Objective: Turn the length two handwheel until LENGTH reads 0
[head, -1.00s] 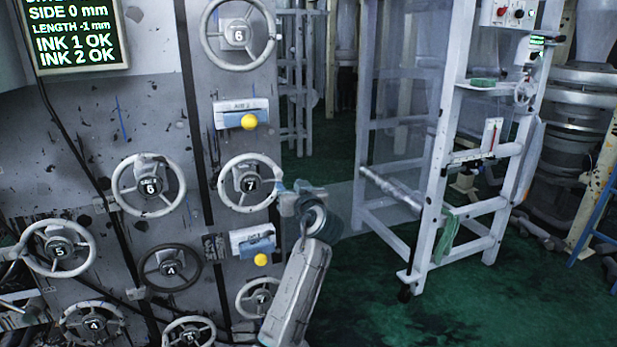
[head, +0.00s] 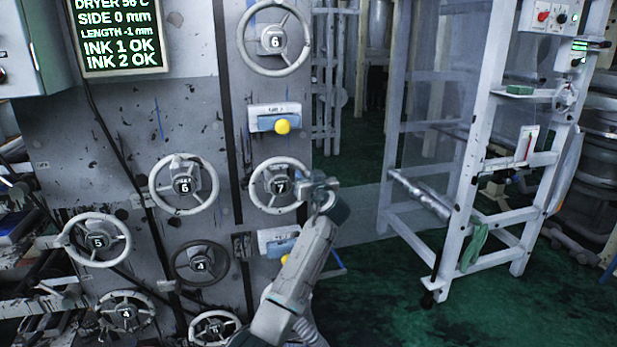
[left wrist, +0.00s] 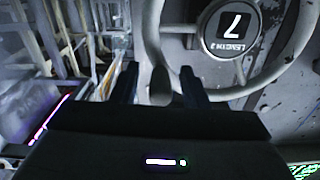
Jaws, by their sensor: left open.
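The length two handwheel (head: 281,186) is a pale spoked wheel with a black hub marked 7, on the grey machine panel. In the left wrist view its hub (left wrist: 232,27) shows the 7 and LENGTH 2 upside down. The display (head: 118,35) reads LENGTH -1 mm. My left gripper (head: 308,187) is at the right side of this wheel. In the left wrist view its open fingers (left wrist: 160,88) are by the rim, with a dark grey knob-like piece between them. I cannot tell whether they touch it. My right gripper is not in view.
Similar handwheels surround it: one marked 6 (head: 274,40) above, another 6 (head: 184,186) to the left, and a dark one marked 4 (head: 200,265) below left. Yellow-knobbed boxes sit above (head: 275,117) and below. A white frame (head: 465,170) stands right, with open green floor before it.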

